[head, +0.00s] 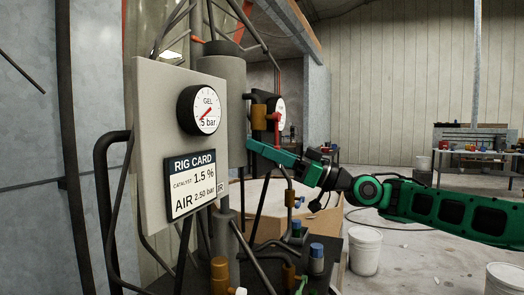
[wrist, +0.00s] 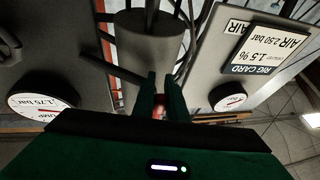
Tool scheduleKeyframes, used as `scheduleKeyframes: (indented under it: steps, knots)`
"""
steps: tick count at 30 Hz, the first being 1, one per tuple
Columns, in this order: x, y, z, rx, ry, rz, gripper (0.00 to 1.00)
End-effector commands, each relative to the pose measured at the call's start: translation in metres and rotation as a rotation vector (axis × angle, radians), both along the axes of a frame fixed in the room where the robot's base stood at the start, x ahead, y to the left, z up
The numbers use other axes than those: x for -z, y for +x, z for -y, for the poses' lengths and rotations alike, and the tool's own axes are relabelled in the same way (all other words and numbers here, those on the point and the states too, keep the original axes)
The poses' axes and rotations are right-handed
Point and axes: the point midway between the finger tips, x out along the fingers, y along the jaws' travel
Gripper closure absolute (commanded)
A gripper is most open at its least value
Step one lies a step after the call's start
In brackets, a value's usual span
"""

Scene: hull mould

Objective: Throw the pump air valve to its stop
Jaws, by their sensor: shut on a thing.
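The pump air valve shows as a red lever (head: 277,130) on an orange-brown fitting (head: 259,116), beside the pump gauge. The lever points downward in the head view. My gripper (head: 262,151) reaches in from the right, with its green fingers at the lever's lower end. In the wrist view my gripper (wrist: 163,90) is shut on the red lever (wrist: 158,102), a bit of which shows between the fingers. The fingers hide most of it. The pump gauge (wrist: 40,103) reads about 1.75 bar in the wrist view; in the head view its face (head: 280,115) is partly covered.
A grey panel holds the GEL gauge (head: 199,110) and the rig card (head: 190,184), which lists AIR 2.50 bar. A grey cylinder (head: 222,100) stands close behind my gripper. Hoses and fittings crowd below. White buckets (head: 365,250) stand on the floor at right.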

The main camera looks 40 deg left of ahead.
Motion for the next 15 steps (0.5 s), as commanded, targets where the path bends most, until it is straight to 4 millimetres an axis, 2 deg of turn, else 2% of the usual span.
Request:
scheduleKeyframes:
  steps: [1,10,11,13,15]
  knots:
    - [0.0063,0.0015,-0.0008,0.0,-0.011,0.0,1.0]
    - [0.0066,0.0032,0.0011,0.003,-0.012,0.001,1.0]
    - [0.0065,0.0034,0.0013,0.003,-0.012,0.001,0.86]
    - [0.0061,0.0037,0.0016,0.003,-0.011,0.0,0.69]
    - [0.0048,0.0035,0.0021,0.003,-0.009,0.0,0.69]
